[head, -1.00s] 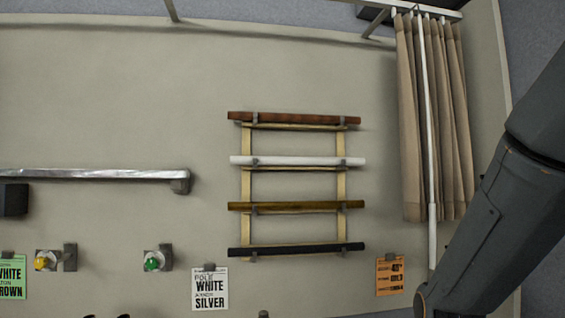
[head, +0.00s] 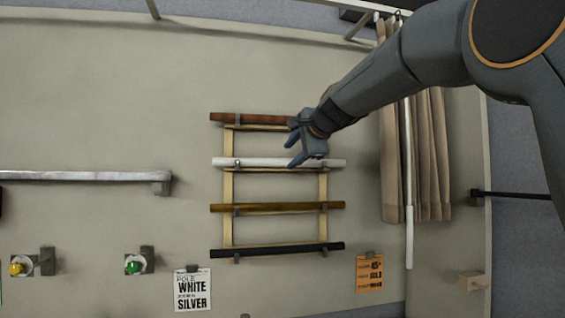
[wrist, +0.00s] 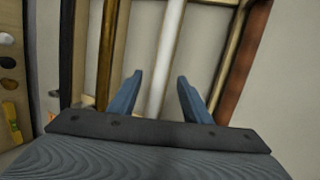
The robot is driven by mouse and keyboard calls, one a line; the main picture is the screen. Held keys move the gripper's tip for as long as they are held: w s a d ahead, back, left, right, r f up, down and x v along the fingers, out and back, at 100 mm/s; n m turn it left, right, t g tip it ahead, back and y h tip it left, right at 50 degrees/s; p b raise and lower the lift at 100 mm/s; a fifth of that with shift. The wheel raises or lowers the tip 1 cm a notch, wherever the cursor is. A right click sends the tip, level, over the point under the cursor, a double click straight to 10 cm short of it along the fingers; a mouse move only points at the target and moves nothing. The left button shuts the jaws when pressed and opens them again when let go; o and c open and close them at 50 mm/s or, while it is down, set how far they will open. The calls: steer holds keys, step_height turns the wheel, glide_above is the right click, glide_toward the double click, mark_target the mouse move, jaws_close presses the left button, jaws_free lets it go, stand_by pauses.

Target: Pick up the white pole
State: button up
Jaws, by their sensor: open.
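The white pole (head: 262,162) lies level on a wooden rack (head: 228,190), between a brown pole above and a gold pole below. In the wrist view the white pole (wrist: 168,55) runs up the picture, in line with the gap between the fingers. My gripper (head: 296,155) is near the right part of the white pole in the head view and overlaps it there. In the wrist view my gripper (wrist: 157,92) shows two blue fingers spread apart with nothing held. I cannot tell how far the fingers are from the pole.
The brown pole (head: 250,119), gold pole (head: 275,208) and black pole (head: 275,250) share the rack. A beige curtain (head: 430,160) with a white rod hangs at the right. A silver bar (head: 80,177) is at the left. A white sign (head: 192,290) and orange sign (head: 369,273) are below.

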mark_target(284, 161)
steer(key=shift+p+x, duration=1.35)
steer(key=shift+x, duration=1.5)
steer(key=shift+d+r, duration=0.1)
steer(key=shift+r, duration=0.05)
jaws_close()
